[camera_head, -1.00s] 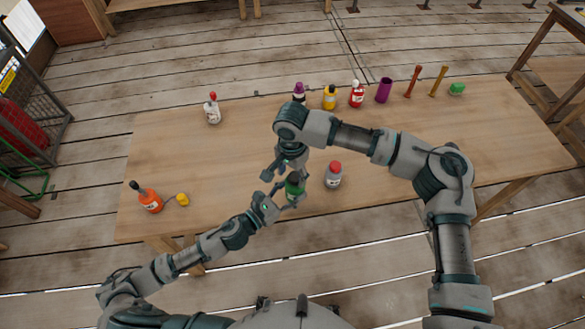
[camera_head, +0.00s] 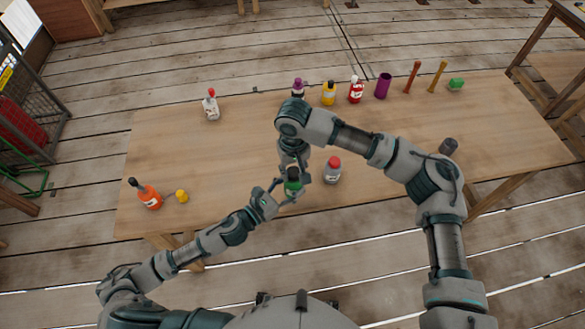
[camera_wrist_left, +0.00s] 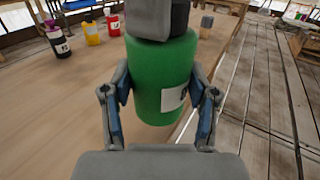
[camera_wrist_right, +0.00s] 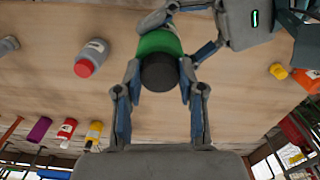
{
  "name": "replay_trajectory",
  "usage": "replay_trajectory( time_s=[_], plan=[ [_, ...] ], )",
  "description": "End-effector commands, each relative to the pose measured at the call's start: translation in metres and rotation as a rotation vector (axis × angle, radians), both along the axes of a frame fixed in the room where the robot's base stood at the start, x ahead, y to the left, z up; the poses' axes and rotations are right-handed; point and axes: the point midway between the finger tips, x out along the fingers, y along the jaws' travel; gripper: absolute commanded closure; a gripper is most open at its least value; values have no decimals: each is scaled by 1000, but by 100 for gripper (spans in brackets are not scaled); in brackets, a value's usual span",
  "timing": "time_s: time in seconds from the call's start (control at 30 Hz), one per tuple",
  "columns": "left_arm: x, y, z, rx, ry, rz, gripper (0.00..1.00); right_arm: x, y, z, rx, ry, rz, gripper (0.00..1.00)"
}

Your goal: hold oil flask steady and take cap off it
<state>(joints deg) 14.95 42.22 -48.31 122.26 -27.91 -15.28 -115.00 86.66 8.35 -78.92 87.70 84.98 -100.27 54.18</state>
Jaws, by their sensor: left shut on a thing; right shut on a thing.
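The green flask (camera_head: 292,188), which I take to be the oil flask, has a dark cap and a white label. In the left wrist view the flask (camera_wrist_left: 162,82) stands upright. My left gripper (camera_head: 281,195) is shut around its body, one finger on each side. My right gripper (camera_head: 291,176) is above the flask, shut on the dark cap (camera_wrist_right: 159,72), which shows between its fingers in the right wrist view. Whether the cap is still seated on the neck cannot be told; the joint is largely hidden.
A grey bottle with a red cap (camera_head: 333,170) stands close right of the flask. An orange bottle (camera_head: 149,198) and a loose yellow cap (camera_head: 181,196) are at the table's left. Several bottles and a purple cup (camera_head: 383,86) line the back. The table's centre-left (camera_head: 200,150) is clear.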

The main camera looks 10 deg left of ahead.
Motion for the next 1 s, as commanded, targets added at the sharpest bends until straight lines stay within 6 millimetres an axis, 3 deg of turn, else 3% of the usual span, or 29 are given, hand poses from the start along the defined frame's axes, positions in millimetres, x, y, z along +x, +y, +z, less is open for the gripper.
replay_trajectory(
  time_s=[0.03, 0.8, 1.0],
  plan=[
    [-6, -8, 4, -11, -9, -24, 100, -1, 6, 0, 19, -3, 127, 100],
    [-6, -7, 4, -10, -8, -23, 100, 9, -2, 2, 15, -2, 2119, 100],
    [-6, -7, 4, -9, -8, -23, 100, 11, -1, 2, 13, 0, 2485, 100]
  ],
)
